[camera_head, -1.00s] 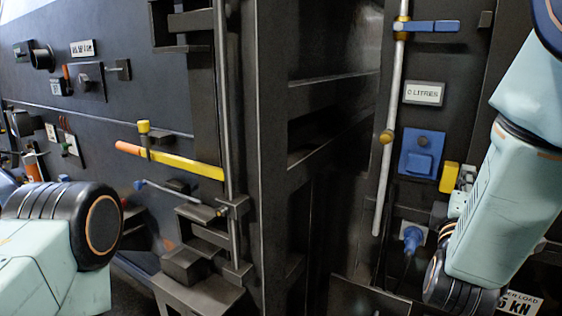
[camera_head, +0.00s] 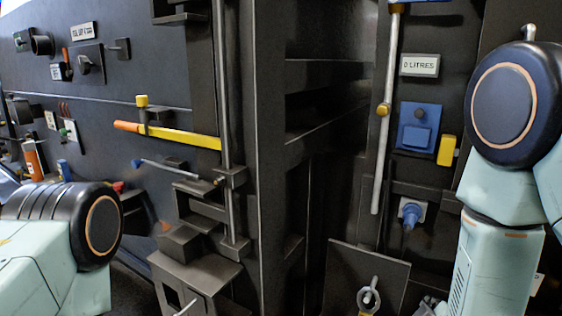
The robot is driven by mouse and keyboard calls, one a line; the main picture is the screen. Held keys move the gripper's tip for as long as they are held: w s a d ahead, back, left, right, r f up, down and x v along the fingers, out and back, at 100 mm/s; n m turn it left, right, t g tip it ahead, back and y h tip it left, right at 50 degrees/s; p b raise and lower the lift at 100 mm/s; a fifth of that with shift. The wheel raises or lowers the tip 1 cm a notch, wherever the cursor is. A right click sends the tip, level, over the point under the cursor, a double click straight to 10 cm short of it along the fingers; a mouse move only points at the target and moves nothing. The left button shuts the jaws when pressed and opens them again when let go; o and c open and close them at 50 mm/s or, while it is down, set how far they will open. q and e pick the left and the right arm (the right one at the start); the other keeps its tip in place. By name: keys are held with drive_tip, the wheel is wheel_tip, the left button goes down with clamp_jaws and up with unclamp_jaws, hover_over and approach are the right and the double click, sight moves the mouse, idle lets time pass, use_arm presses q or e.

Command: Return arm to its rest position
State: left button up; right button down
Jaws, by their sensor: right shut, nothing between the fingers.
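My right arm (camera_head: 495,265) comes in from the right, pale green with a large dark round joint (camera_head: 515,105). Its forearm hangs down along the right side. A small grey part of my right gripper (camera_head: 430,306) shows at the bottom edge, left of the forearm; it is shut and empty, and most of it is cut off. My left arm (camera_head: 60,240) shows at the lower left as a pale green link and a dark ribbed joint. The left gripper is out of view.
The compactor's right panel holds a blue box (camera_head: 418,127), a yellow handle (camera_head: 447,150), a blue plug (camera_head: 410,215) and a grey rod (camera_head: 385,150). A dark plate with a ring (camera_head: 368,297) stands below. A yellow lever with an orange tip (camera_head: 180,137) sticks out on the left.

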drive_tip(key=s+a+f+m+g+y+b, duration=0.1)
drive_tip(key=s+a+f+m+g+b, duration=0.15)
drive_tip(key=s+f, duration=0.55)
drive_tip(key=s+a+f+m+g+y+b, duration=0.1)
drive_tip(key=s+f+g+y+b, duration=0.2)
drive_tip(key=f, duration=0.9)
use_arm(q)
wheel_tip(320, 180, down, 11)
drive_tip(key=b, duration=0.4)
drive_tip(key=shift+w, duration=0.2)
use_arm(e)
drive_tip(key=s+a+f+m+g, duration=0.1)
drive_tip(key=s+f+m+g, duration=0.1)
drive_tip(key=s+f, duration=0.3)
drive_tip(key=s+a+f+m+g, duration=0.1)
drive_tip(key=s+f+m+g, duration=0.2)
drive_tip(key=s, duration=1.1)
wheel_tip(320, 180, down, 3)
drive_tip(key=shift+a+f+g+y, duration=0.2)
drive_tip(key=shift+a+g+y, duration=0.1)
drive_tip(key=shift+g, duration=0.45)
